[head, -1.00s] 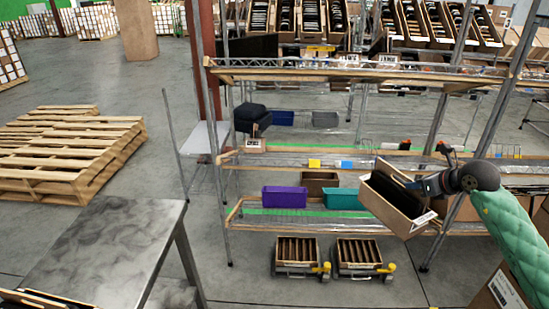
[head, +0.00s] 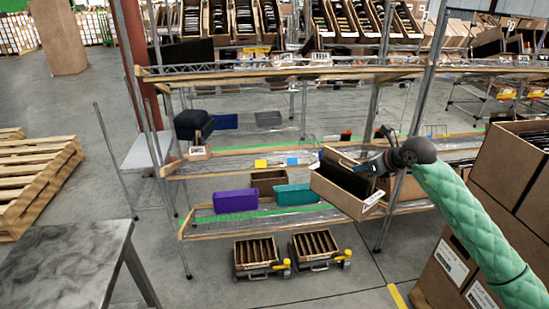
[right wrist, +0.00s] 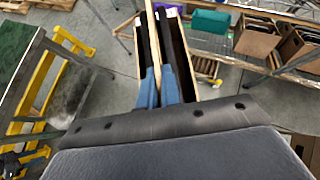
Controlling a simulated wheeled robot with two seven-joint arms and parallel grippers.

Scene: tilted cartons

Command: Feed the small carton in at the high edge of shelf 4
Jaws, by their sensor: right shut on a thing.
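The small carton (head: 335,192) is an open brown box with a dark inside and a white label on its right end. My right gripper (head: 366,166) is shut on it and holds it tilted, in front of the rack's right part. In the right wrist view the blue fingers (right wrist: 159,88) close around a tan wall of the carton (right wrist: 155,35). The wire rack has a top shelf (head: 290,70), a middle shelf (head: 230,166) and a low shelf (head: 190,233). I cannot tell which is shelf 4. My left gripper is not in view.
A purple bin (head: 236,201), a teal bin (head: 294,195) and a brown bin (head: 268,182) sit on the low shelf. The rack's right post (head: 388,215) is close to the carton. Large cartons (head: 508,175) stand at right, and a grey table (head: 65,265) at lower left.

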